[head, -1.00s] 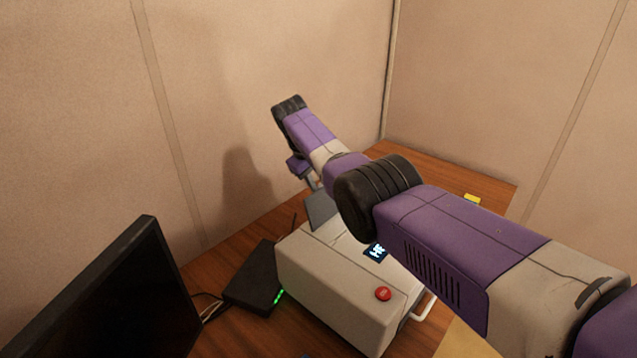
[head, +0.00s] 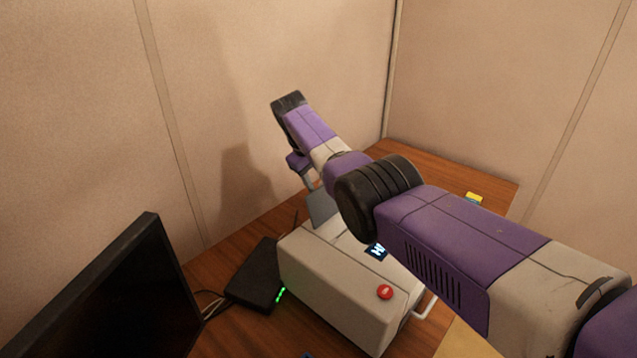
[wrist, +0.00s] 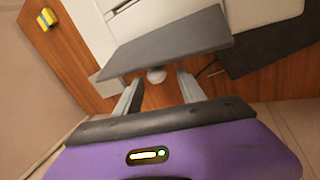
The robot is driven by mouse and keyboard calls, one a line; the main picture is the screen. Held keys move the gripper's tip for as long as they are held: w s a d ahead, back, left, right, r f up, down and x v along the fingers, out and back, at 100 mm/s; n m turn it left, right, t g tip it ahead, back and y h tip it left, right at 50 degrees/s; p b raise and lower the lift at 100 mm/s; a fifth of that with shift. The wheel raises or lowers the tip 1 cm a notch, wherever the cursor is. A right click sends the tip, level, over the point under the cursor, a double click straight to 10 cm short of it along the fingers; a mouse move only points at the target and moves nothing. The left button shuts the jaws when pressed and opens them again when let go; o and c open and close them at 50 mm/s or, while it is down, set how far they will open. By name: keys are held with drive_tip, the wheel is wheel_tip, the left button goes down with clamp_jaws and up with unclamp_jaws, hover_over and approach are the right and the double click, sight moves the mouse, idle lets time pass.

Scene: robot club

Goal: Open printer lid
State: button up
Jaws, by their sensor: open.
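The printer is a boxy off-white machine (head: 340,295) on the wooden desk, with a red button and a small lit display on it. Its grey flat panel (head: 322,207) shows at the back, partly hidden by my arm; in the wrist view the grey panel (wrist: 170,42) lies across the picture just beyond my fingers. A small rounded light knob (wrist: 156,76) sits at the panel's near edge. My gripper (wrist: 158,88) is open, with its two fingers on either side of the knob. I cannot tell whether they touch it. In the head view my arm hides the fingertips.
A black router-like box (head: 253,276) with green lights stands left of the printer. A black monitor (head: 120,290) is at the front left. A yellow object (head: 473,197) lies on the desk (head: 440,170) at right. Walls stand close behind.

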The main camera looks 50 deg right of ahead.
drive_tip(key=v, duration=0.7)
drive_tip(key=shift+b, duration=0.3)
drive_tip(key=shift+w, duration=0.1)
drive_tip(key=w+d+r+t+h, duration=0.1)
drive_tip(key=w+r+t, duration=0.35)
drive_tip(key=w, duration=0.25)
drive_tip(key=w+a+f+t, duration=0.1)
drive_tip(key=w+a+t, duration=0.3)
drive_tip(key=w+t, duration=0.15)
drive_tip(key=s+a+f+t+y, duration=0.1)
drive_tip(key=s+a+f+t, duration=0.2)
drive_tip(key=s+a+f, duration=0.4)
drive_tip(key=s+a+f+t+y, duration=0.1)
drive_tip(key=s+a+f+t, duration=0.3)
drive_tip(key=a, duration=0.5)
drive_tip(key=s+a+y, duration=0.1)
drive_tip(key=s+a, duration=0.3)
drive_tip(key=s, duration=1.3)
drive_tip(key=s+a+n+g+y, duration=0.1)
drive_tip(key=s+a, duration=0.4)
drive_tip(key=s, duration=1.2)
drive_tip(key=s+a+f+g+y, duration=0.1)
drive_tip(key=s+a, duration=0.4)
drive_tip(key=s, duration=1.2)
drive_tip(key=shift+a, duration=0.25)
